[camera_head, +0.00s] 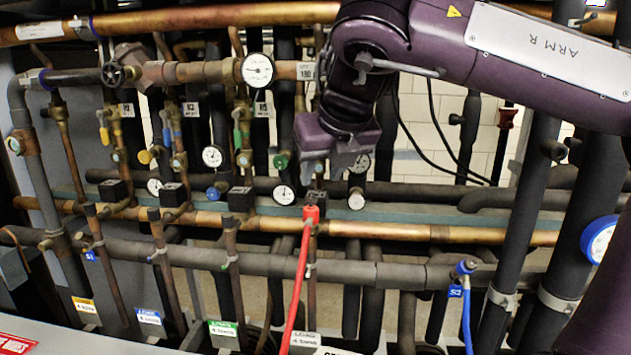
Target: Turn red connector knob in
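The red connector knob (311,213) sits at the top of a red hose, in front of the horizontal copper pipe near the picture's middle. The red hose (298,290) hangs down from it. My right gripper (330,166) comes in from the upper right and points down, above the red connector and apart from it in the picture. Its grey fingers look spread, with nothing seen between them. How far it is from the connector in depth is hard to tell. My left gripper is not in view.
Pressure gauges (257,70) and colored valve handles (237,138) crowd the pipes to the left. A blue connector (465,268) with a blue hose is at the lower right. Thick dark insulated pipes (518,215) stand at the right. A horizontal copper pipe (400,231) runs behind the red connector.

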